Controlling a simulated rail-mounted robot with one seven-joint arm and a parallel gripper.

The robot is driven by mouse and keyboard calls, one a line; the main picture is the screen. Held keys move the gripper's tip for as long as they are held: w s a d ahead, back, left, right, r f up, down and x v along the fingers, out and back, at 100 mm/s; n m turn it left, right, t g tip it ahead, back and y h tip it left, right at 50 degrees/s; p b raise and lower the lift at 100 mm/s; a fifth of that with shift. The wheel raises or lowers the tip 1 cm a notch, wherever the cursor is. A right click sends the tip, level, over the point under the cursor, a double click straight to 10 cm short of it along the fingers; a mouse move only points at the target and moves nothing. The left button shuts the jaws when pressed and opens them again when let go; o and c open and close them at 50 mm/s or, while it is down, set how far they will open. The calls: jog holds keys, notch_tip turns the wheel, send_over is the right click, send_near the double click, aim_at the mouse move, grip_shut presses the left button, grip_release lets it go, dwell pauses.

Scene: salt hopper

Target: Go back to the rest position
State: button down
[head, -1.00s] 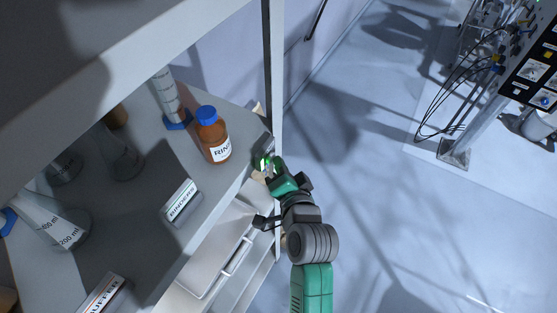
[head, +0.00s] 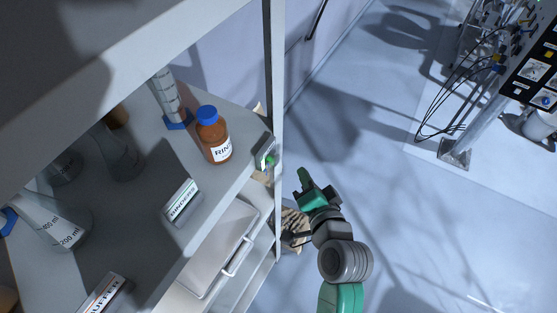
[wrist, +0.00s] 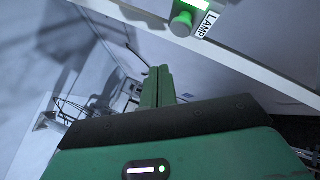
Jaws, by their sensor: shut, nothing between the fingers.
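My gripper (head: 304,180) is green and dark grey. It hangs over open floor just right of the shelf's front post in the head view, apart from the shelf. In the wrist view its two green fingers (wrist: 158,82) lie together, shut and empty. A green push button (wrist: 183,21) with a lit green strip and a LAMP label sits on the shelf edge beyond the fingers, apart from them. The same button shows small at the shelf corner in the head view (head: 268,161).
A brown bottle (head: 213,136) with a blue cap, a glass cylinder (head: 166,92) and several flasks stand on the grey shelf (head: 215,185). A machine (head: 535,70) with cables stands at the upper right. The floor (head: 420,210) between is clear.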

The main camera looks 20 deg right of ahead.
dwell(0.4)
jog(key=w+a+r+n+t+p, duration=0.1)
jog(key=a+r+n+t+p, duration=0.2)
jog(key=r, duration=1.1)
jog(key=w+a+r+n+t+p, duration=0.1)
jog(key=a+r+n+p, duration=0.15)
jog(key=a+r, duration=0.7)
jog(key=s+a+r+n+t+p, duration=0.1)
jog(key=s+r, duration=0.3)
jog(key=r, duration=0.6)
jog(key=s+a+r+n+t+p, duration=0.1)
jog(key=s+a+r+n+t, duration=0.1)
jog(key=r, duration=0.8)
jog(key=s+a+r+n+t+y+p, duration=0.1)
jog(key=s+a+r+n+t, duration=0.1)
jog(key=s+r, duration=0.4)
notch_tip(320, 180, up, 4)
jog(key=shift+s+n+t, duration=0.2)
jog(key=shift+n+t, duration=0.1)
jog(key=shift+n, duration=0.45)
jog(key=shift+a, duration=0.15)
